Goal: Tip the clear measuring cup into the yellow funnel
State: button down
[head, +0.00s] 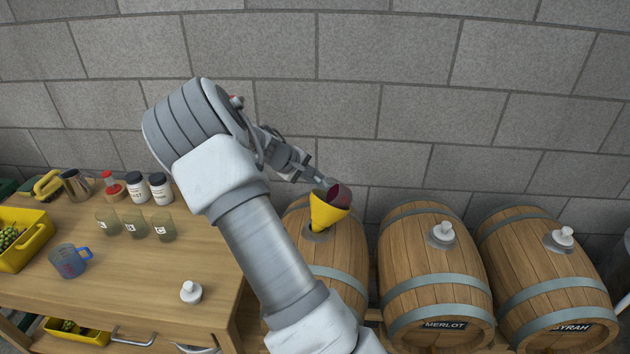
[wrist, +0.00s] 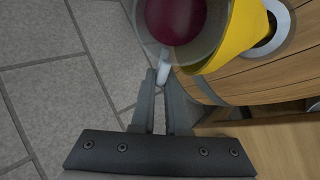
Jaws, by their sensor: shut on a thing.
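The clear measuring cup (head: 340,194) holds dark red liquid and is up at the mouth of the yellow funnel (head: 325,214). The funnel stands in the bung hole of the left barrel. My gripper (head: 317,178) is shut on the cup's handle. In the wrist view the fingertips (wrist: 161,82) pinch the pale handle, and the cup (wrist: 180,22) shows red liquid inside. The funnel (wrist: 245,42) lies right beside and partly behind the cup there. I cannot tell how far the cup is tilted, and no stream of liquid shows.
The left barrel (head: 335,253) is partly hidden by my arm. Two stoppered barrels, Merlot (head: 430,270) and Syrah (head: 540,262), stand right of it. The wooden table (head: 130,290) at left holds a blue jug (head: 69,261), several jars and beakers, and a loose white stopper (head: 190,292).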

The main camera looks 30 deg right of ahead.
jog(key=shift+a+r+t+h+b, duration=0.25)
jog(key=shift+h+b, duration=0.75)
jog(key=shift+b, duration=0.85)
jog(key=shift+a+r+t+h+b, duration=0.15)
jog(key=shift+r+h+b, duration=0.15)
jog(key=shift+h+b, duration=1.1)
jog(key=shift+s+a+r+h+b, duration=0.15)
jog(key=shift+h+b, duration=0.35)
jog(key=shift+b, duration=1.15)
jog(key=shift+w+a+r+h+b, duration=0.15)
jog(key=shift+h+b, duration=0.35)
jog(key=shift+b, duration=1.1)
jog(key=shift+s+a+r+h+b, duration=0.1)
jog(key=shift+a+h+b, duration=0.3)
jog(key=shift+b, duration=1.25)
jog(key=shift+s+a+r+t+h+b, duration=0.2)
jog(key=shift+h+b, duration=0.55)
jog(key=shift+b, duration=0.9)
jog(key=shift+w+a+r+t+h+b, duration=0.25)
jog(key=shift+h+b, duration=0.5)
jog(key=shift+b, duration=0.85)
